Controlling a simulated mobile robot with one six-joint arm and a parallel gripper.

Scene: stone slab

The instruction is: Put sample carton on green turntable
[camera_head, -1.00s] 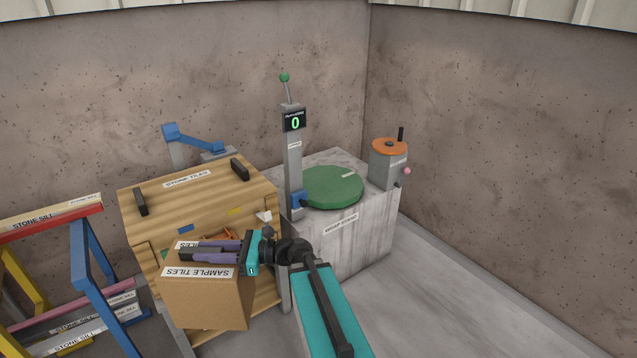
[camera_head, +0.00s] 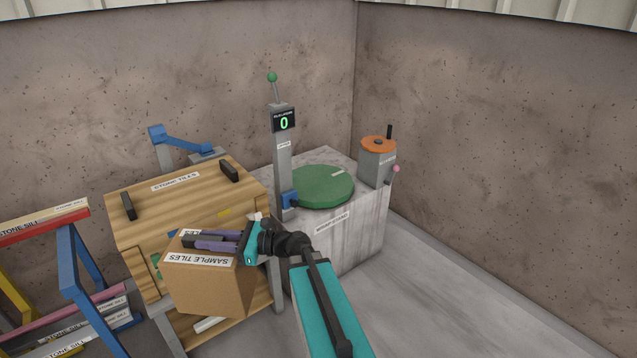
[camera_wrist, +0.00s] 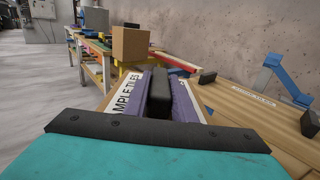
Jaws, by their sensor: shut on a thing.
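The sample carton (camera_head: 205,285) is a brown cardboard box with a white "SAMPLE TILES" label. It hangs in front of the wooden crate in the head view. My gripper (camera_head: 208,241) is shut on the carton's top, its purple fingers around a dark grip there. In the wrist view the dark grip (camera_wrist: 160,95) shows between the fingers, with part of the label beside it. The green turntable (camera_head: 322,187) is a flat round disc on a stone block, right of and behind my gripper. Its top is bare except for a small pale mark.
The wooden crate (camera_head: 185,195) with black handles stands behind the carton. A grey post (camera_head: 283,165) with a "0" display rises at the turntable's left edge. An orange-topped grey device (camera_head: 378,160) stands to its right. Racks with stone sills (camera_head: 50,222) are at left.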

